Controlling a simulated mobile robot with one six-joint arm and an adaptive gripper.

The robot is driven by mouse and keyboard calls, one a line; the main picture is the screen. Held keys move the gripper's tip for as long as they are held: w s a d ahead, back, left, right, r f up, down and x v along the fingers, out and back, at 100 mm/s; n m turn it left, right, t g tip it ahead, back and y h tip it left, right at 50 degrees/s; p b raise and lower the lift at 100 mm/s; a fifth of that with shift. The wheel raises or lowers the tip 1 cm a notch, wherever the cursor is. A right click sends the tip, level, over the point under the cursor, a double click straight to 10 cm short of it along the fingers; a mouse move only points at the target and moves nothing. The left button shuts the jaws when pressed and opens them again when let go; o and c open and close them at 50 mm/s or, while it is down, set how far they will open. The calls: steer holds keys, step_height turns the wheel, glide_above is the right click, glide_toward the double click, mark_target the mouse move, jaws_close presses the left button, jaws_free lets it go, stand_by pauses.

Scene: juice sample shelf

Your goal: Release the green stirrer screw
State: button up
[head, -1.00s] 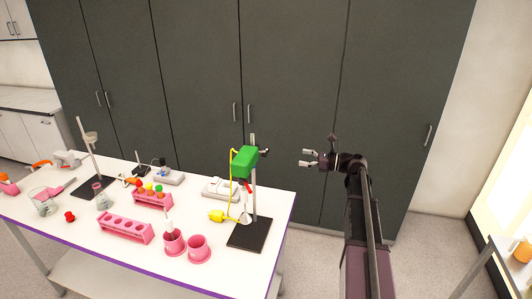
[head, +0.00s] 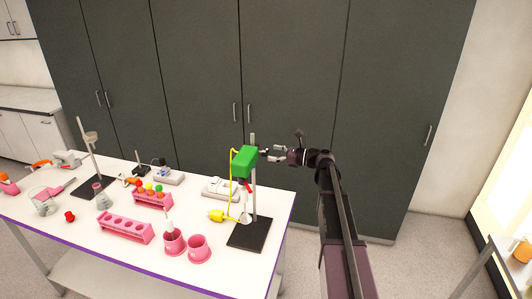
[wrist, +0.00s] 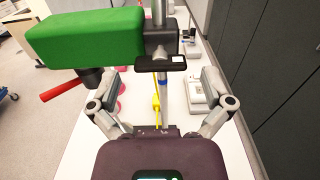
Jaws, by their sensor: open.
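The green stirrer (head: 244,161) is a green box clamped high on a metal rod stand (head: 254,190). It also fills the upper left of the wrist view (wrist: 85,38). Its screw, a black flat knob (wrist: 160,63) with a small white mark, faces my wrist camera beside the rod. In the head view the screw (head: 264,152) sits at the stirrer's right. My gripper (head: 277,152) is open and level with the screw, just right of it. In the wrist view my gripper's fingers (wrist: 160,85) stand apart on either side of the screw. I see no contact.
A black stand base (head: 250,233) rests on the white table (head: 75,235). Pink beakers (head: 198,248), a pink tube rack (head: 125,228) and a yellow cable (head: 232,175) are left of the stand. Dark cabinets (head: 290,90) rise behind.

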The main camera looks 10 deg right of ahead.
mark_target(264, 152)
steer(key=shift+x, duration=1.4)
steer(key=shift+c, duration=0.2)
steer(key=c, duration=1)
